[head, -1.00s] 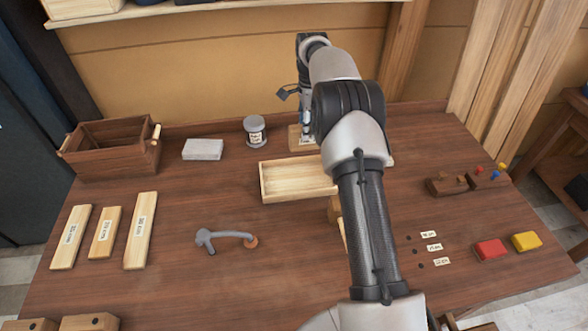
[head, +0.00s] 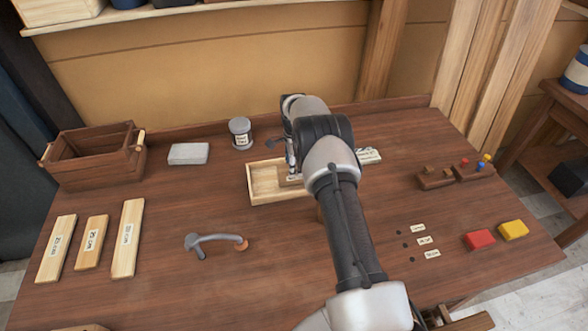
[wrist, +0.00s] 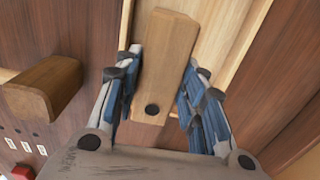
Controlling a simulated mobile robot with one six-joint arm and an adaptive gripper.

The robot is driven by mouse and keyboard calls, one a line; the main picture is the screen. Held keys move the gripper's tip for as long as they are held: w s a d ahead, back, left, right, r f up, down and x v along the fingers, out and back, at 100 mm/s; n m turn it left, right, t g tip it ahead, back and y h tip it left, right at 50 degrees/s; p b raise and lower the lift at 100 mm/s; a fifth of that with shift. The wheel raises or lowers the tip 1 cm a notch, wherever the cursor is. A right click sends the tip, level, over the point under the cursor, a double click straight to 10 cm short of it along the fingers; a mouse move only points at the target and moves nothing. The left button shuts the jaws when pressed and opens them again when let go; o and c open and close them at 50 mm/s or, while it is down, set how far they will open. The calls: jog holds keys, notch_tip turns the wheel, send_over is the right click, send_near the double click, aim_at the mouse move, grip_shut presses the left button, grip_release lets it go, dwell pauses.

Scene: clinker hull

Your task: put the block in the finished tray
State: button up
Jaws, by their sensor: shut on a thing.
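My gripper (wrist: 158,78) is shut on a wooden block (wrist: 168,50); blue-padded fingers lie on both sides of it. In the head view my gripper (head: 291,170) is at the light wooden tray (head: 263,190), largely hidden by my arm. The wrist view shows the tray's pale floor (wrist: 222,30) behind the block. I cannot tell whether the block touches the tray. A white label (head: 369,156) shows to the right of my arm; its words are too small to read.
Another wooden block (wrist: 45,90) stands left of my gripper in the wrist view. A lidded jar (head: 241,133), grey block (head: 188,154) and open wooden box (head: 95,157) are at the back left. Red (head: 479,239) and yellow (head: 513,230) blocks are at right.

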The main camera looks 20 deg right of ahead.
jog(key=shift+f, duration=0.95)
jog(key=shift+f, duration=0.2)
jog(key=o, duration=1.3)
